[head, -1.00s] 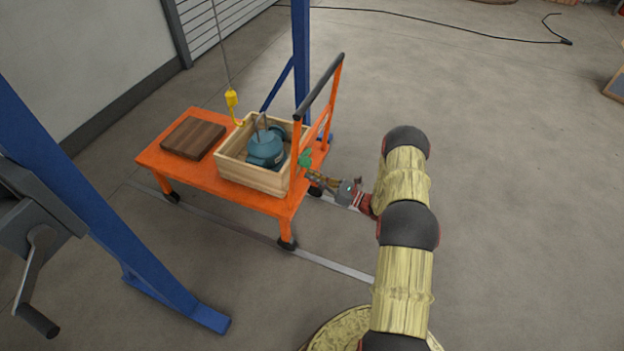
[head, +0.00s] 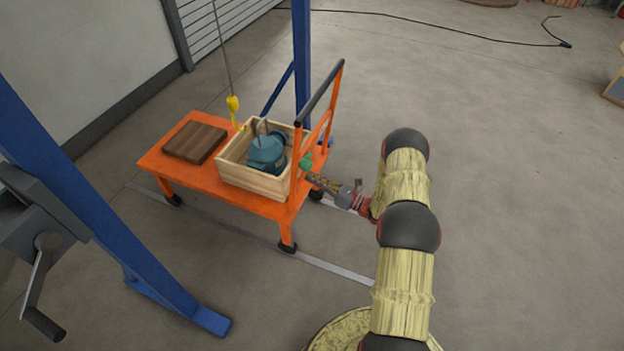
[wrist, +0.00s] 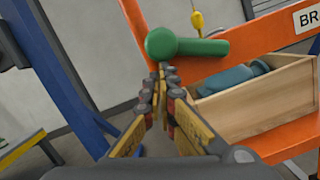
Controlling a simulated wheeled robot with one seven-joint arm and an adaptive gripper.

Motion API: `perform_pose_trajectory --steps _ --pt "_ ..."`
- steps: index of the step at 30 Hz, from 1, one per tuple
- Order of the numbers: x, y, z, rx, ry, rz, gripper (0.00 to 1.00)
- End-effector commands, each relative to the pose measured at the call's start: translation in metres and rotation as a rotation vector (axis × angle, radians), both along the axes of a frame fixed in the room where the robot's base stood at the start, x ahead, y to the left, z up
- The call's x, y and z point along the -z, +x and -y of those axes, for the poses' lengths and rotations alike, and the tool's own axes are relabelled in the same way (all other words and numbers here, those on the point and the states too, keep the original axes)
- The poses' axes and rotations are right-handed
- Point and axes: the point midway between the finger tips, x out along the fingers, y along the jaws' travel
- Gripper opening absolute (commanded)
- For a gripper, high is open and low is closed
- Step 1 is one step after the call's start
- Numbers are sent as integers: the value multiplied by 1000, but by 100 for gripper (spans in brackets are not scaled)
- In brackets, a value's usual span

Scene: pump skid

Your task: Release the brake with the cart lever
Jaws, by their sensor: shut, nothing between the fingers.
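The cart lever is a green knobbed handle (wrist: 185,45) in the wrist view, with its round ball end just beyond my fingertips. In the head view it is a small green spot (head: 306,162) beside the push-handle end of the orange cart (head: 226,193). My gripper (wrist: 161,82) is shut and empty, its fingertips together just below the ball end. I cannot tell whether they touch it. In the head view my gripper (head: 313,179) is right of the crate, close to the lever. A white label (wrist: 308,18) reading "BR" is cut off at the wrist view's right edge.
A wooden crate (head: 240,177) on the cart holds a teal pump (head: 267,152). A brown wooden block (head: 195,142) lies beside it. A yellow hook (head: 233,104) hangs above. Blue gantry posts (head: 301,60) stand around. Floor to the right is open.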

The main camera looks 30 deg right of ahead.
Motion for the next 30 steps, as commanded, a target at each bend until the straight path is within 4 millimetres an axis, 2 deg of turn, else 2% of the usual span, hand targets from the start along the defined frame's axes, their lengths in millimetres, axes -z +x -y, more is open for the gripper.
perform_pose_trajectory --steps 11,21,30 --pt "-35 2 2 0 227 -177 0" --pt "-64 10 13 1 481 -376 0" --pt "-81 20 26 1 684 -533 0"
